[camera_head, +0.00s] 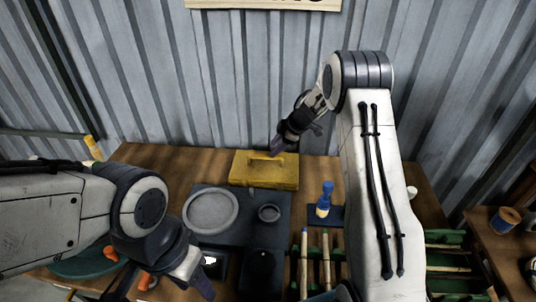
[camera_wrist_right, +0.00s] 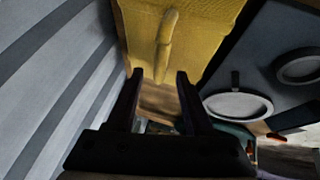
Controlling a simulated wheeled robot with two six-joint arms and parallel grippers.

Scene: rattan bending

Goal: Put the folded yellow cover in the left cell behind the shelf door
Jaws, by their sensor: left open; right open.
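A yellow block-like thing (camera_head: 263,171) with a raised handle-like ridge on top lies at the back of the wooden table; it looks like the yellow cover. My right gripper (camera_head: 279,148) is open and empty above its back edge in the head view. In the right wrist view the yellow thing (camera_wrist_right: 200,35) fills the top middle, and its ridge points at the gap between my open fingertips (camera_wrist_right: 160,76). The ridge is not between the fingers. My left gripper (camera_head: 207,280) is open at the lower left, away from the yellow thing. I cannot make out a shelf door or cells.
In front of the yellow thing is a dark panel (camera_head: 283,240) with a large round grey dish (camera_head: 211,211) and a small ring (camera_head: 269,213). A corrugated wall (camera_head: 200,90) rises close behind the table.

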